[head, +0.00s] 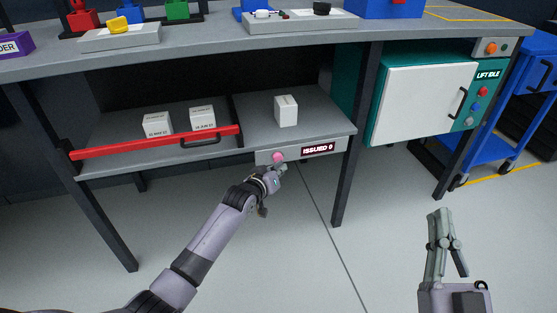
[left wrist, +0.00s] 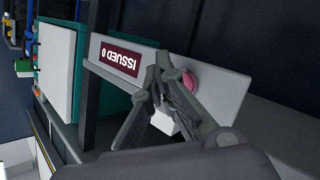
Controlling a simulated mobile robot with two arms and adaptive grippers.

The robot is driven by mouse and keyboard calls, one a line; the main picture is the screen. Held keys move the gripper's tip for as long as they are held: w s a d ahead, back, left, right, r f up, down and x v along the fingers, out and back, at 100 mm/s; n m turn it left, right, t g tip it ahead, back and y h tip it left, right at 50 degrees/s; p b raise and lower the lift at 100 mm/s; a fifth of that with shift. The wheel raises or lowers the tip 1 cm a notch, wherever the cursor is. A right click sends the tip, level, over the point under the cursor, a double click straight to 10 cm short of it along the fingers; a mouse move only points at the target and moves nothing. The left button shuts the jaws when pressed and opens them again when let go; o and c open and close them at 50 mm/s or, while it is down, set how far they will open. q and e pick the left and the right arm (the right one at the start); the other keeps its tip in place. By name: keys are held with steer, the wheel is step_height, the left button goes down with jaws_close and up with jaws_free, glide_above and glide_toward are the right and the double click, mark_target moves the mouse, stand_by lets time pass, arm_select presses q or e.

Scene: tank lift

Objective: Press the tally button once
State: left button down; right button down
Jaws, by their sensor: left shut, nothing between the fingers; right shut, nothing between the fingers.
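The tally button is a round pink button (head: 278,156) on a grey panel (head: 335,146) under the lower shelf's front edge. A dark red display (head: 318,149) to its right reads "ISSUED 0". My left gripper (head: 281,169) is shut and empty just below and in front of the button. In the left wrist view the button (left wrist: 190,82) shows beside the shut fingertips (left wrist: 161,66), partly hidden behind a finger. I cannot tell whether they touch. My right gripper (head: 441,216) is shut and empty over the floor at the lower right.
A red bar (head: 155,143) with a dark handle crosses the shelf's left part, with two white boxes behind it. Another white box (head: 286,110) stands on the right part. A table leg (head: 355,135) and a teal lift cabinet (head: 360,105) stand to the right.

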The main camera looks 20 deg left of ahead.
arm_select(q)
steer(key=shift+w+a, duration=0.35)
steer(key=shift+w, duration=0.1)
arm_select(e)
steer(key=shift+s+r+t, duration=0.45)
steer(key=shift+r+t, duration=0.15)
steer(key=shift+r, duration=0.2)
stand_by(0.8)
arm_select(q)
steer(key=shift+s+d+p, duration=0.55)
steer(key=shift+s+p, duration=0.25)
arm_select(e)
step_height(320, 180, down, 9)
steer(key=w+g+h, duration=0.2)
steer(key=g, duration=0.3)
steer(key=shift+d, duration=0.35)
steer(key=shift+w+r, duration=0.1)
